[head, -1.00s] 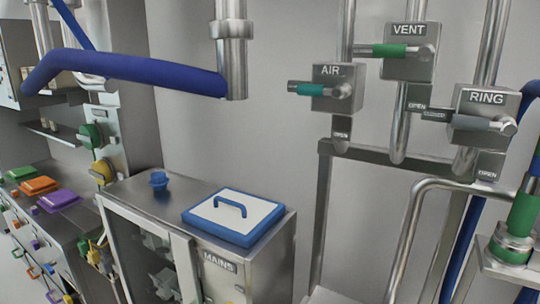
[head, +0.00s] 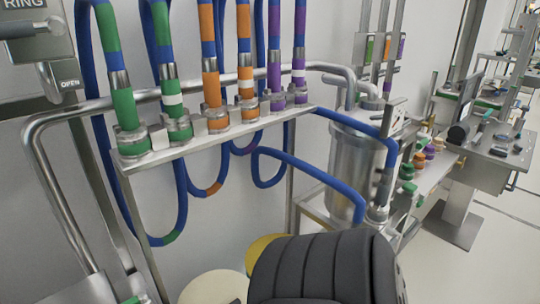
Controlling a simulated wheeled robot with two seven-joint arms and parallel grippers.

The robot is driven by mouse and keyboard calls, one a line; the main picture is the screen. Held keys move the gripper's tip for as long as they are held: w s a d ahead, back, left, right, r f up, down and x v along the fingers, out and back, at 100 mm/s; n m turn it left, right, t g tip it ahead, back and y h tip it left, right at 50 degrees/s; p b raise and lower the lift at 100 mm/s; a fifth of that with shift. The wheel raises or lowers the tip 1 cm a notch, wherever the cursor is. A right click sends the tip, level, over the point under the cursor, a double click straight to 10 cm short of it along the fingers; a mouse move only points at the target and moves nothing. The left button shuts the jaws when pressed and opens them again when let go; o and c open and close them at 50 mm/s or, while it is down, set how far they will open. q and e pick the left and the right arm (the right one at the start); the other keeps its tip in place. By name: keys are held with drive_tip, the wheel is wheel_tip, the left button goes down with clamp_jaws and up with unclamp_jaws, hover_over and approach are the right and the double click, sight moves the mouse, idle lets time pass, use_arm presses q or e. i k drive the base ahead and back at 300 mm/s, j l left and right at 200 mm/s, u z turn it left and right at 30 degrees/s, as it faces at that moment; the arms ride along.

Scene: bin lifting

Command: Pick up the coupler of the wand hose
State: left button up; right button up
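I cannot tell for sure which hose is the wand hose. Several hose ends with metal couplers stand upright on a steel rack shelf (head: 200,143). From left to right they are green (head: 125,115), green with a white band (head: 174,112), orange (head: 214,105), orange with a white band (head: 246,92), and a purple pair (head: 277,85). Blue hoses hang in loops below the shelf. One blue hose (head: 310,172) runs right to a metal fitting (head: 378,212) beside a steel vessel. Neither of my grippers is in view.
The steel vessel (head: 352,160) stands right of the rack. A bent steel pipe (head: 55,190) frames the rack's left side. A bench (head: 425,165) with small coloured parts stands farther right. Open floor (head: 480,265) shows at the lower right.

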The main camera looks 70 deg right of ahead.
sight(379, 204)
drive_tip(key=z, duration=3.1)
